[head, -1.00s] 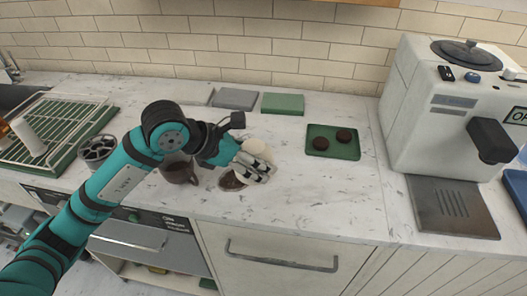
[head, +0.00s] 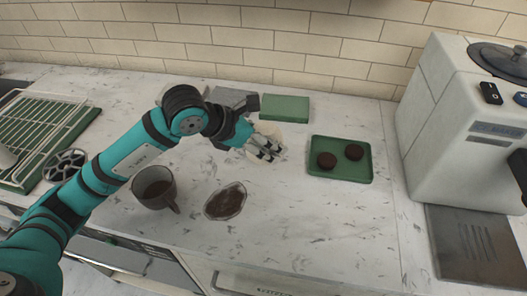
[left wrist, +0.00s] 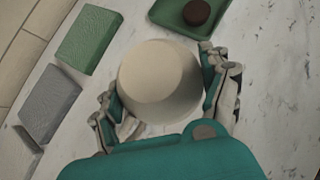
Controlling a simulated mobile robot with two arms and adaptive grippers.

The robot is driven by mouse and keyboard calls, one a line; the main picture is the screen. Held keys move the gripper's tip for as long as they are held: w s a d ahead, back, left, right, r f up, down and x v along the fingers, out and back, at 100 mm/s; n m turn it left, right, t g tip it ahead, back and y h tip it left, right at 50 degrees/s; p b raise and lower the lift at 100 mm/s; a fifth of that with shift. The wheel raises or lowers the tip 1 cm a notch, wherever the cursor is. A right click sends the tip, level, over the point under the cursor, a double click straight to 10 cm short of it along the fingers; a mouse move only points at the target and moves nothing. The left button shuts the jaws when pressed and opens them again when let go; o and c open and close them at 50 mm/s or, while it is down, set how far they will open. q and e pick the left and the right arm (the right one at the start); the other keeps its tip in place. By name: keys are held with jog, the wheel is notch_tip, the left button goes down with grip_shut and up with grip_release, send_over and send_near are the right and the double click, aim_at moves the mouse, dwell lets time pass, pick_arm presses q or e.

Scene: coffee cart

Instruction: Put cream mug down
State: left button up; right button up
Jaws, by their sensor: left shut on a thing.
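My left gripper (head: 265,149) is shut on the cream mug and holds it over the middle of the counter. In the left wrist view the mug (left wrist: 157,78) sits between the two fingers (left wrist: 168,100), its round pale end facing the camera. In the head view most of the mug is hidden behind the gripper. I cannot tell whether it touches the counter. My right gripper is not in view.
A dark mug (head: 152,187) and a brown oval dish (head: 225,202) stand in front. A green tray (head: 342,174) with two dark pucks is to the right. Green (head: 286,106) and grey (head: 232,98) slabs lie behind. A rack (head: 38,135) is left, a white machine (head: 455,130) right.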

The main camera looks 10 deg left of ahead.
pick_arm(q)
notch_tip(320, 180, down, 2)
jog(key=shift+s+f, duration=0.1)
jog(key=shift+f, duration=0.05)
notch_tip(320, 180, down, 3)
jog(key=shift+f+p, duration=0.1)
jog(key=shift+p, duration=0.25)
jog(key=shift+f+b, duration=0.2)
jog(key=shift+b, duration=0.1)
jog(key=o, duration=1.2)
jog(key=shift+c, duration=0.2)
jog(key=shift+o, duration=1.2)
jog(key=shift+r, duration=0.1)
jog(key=shift+r+p, duration=0.15)
jog(key=shift+p, duration=0.15)
jog(key=b+v, duration=0.2)
jog(key=v, duration=1)
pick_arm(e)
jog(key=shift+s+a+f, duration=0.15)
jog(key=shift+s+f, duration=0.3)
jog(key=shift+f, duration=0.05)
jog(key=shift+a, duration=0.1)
